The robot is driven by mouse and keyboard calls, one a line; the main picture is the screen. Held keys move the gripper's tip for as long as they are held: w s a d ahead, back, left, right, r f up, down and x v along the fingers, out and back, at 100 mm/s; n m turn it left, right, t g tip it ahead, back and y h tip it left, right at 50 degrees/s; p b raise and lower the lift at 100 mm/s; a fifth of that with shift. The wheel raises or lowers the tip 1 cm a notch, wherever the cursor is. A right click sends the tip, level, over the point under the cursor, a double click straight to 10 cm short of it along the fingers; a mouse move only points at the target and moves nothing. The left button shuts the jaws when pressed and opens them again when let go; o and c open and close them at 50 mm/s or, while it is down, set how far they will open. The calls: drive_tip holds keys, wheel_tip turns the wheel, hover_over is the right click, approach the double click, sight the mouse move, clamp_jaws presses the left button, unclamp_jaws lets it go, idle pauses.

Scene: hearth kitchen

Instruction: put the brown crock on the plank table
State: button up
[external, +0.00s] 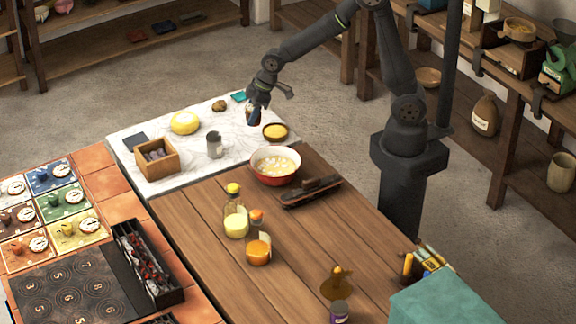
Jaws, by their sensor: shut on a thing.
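My gripper (257,104) is above the right edge of the white marble top (188,182). It is shut on a small brown and pale thing, which I take for the brown crock (250,117); the fingers and arm hide much of it. Whether it touches the marble is hard to tell. The plank table (190,222) is the brown board surface that adjoins the marble on the near side.
A red-rimmed bowl (275,180), a dark tool-like block (312,192), two bottles (235,222) (258,250) and a purple-labelled jar (339,312) stand on the planks. A yellow dish (275,132) and a grey mug (214,146) are near my gripper. The planks' left part is clear.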

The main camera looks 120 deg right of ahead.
drive_tip(key=w+a+n+y, duration=0.1)
drive_tip(key=w+a+n, duration=0.2)
drive_tip(key=a, duration=0.8)
drive_tip(key=n+g+y, duration=0.1)
drive_tip(key=n+y, duration=0.3)
drive_tip(key=n, duration=0.6)
hover_over(363, 247)
drive_tip(key=s+d, duration=0.1)
drive_tip(key=f, duration=0.7)
drive_tip(key=shift+s+d, duration=0.15)
drive_tip(key=shift+d, duration=0.05)
drive_tip(key=shift+f, duration=2.05)
drive_tip(key=shift+f, duration=0.15)
drive_tip(key=o, duration=1.1)
drive_tip(key=shift+o, duration=0.2)
